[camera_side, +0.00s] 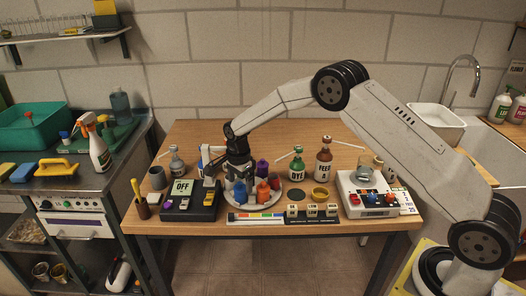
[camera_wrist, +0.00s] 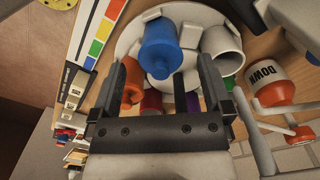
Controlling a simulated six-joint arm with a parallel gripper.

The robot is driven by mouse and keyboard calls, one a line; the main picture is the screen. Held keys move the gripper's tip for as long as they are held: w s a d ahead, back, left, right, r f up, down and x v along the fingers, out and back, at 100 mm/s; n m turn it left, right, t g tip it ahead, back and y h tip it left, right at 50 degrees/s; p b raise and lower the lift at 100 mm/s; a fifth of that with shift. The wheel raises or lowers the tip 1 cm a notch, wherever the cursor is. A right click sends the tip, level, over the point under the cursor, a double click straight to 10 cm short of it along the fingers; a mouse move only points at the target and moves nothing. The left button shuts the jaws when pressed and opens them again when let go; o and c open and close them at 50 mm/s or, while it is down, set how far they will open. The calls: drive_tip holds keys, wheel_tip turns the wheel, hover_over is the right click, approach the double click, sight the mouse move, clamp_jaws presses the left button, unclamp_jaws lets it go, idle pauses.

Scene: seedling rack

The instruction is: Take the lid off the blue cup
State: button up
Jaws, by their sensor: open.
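The blue cup (camera_side: 240,193) stands at the front of a round white tray (camera_side: 277,204) in the side view. My gripper (camera_side: 239,175) points down just above the blue cup. In the wrist view my gripper (camera_wrist: 166,72) is open, with one finger on each side of the line to the blue cup and nothing clasped. I cannot tell whether a finger touches it.
An orange cup (camera_side: 263,193) stands close to the right of the blue one; a purple one (camera_side: 262,168) is behind. A grey-white cup (camera_wrist: 222,46) is close by in the wrist view. A black device reading OFF (camera_side: 190,200) is at the left. Bottles (camera_side: 323,163) stand behind right.

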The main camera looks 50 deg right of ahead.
drive_tip(key=shift+f, duration=0.15)
idle(0.3)
drive_tip(key=c, duration=1.3)
